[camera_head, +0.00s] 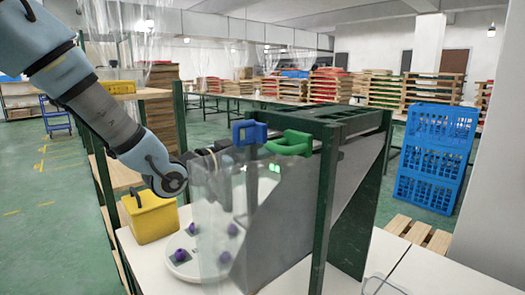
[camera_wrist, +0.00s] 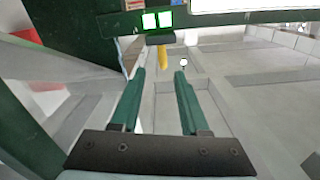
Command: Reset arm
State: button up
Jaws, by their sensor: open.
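My arm reaches in from the upper left in the head view, its wrist beside the painting booth's clear side panel (camera_head: 212,220). In the wrist view, my gripper (camera_wrist: 160,80) has two green fingers standing apart with nothing between their tips. It points toward grey booth surfaces and a green beam (camera_wrist: 230,17) with two lit green squares. In the head view the fingers cannot be made out clearly near the panel. A round white tray (camera_head: 185,270) with several purple pieces on dark squares stands low in the booth.
A yellow box (camera_head: 152,221) with a handle stands left of the booth. A blue clamp-like item (camera_head: 249,132) and a green one (camera_head: 289,143) sit at the booth's top. A green booth post (camera_head: 325,215) stands in front. Blue crates (camera_head: 436,155) are stacked at the right.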

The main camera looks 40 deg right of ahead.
dwell(0.3)
jog(key=w+a+f+n+t+y, duration=0.4)
jog(key=w+a+f+y, duration=0.15)
jog(key=w+a, duration=0.45)
jog(key=w+a+f+n+t+y, duration=0.4)
jog(key=w+a+f, duration=0.3)
jog(key=a, duration=0.5)
jog(key=a+f+n+g+y, duration=0.2)
jog(key=a+n+y, duration=0.4)
jog(key=a, duration=1.2)
jog(key=s+a+n+g+y, duration=0.2)
jog(key=s+a+n, duration=0.3)
jog(key=s+a, duration=0.4)
jog(key=shift+a+f+n+g, duration=0.2)
jog(key=shift+a+n+g, duration=0.3)
jog(key=shift+a, duration=0.5)
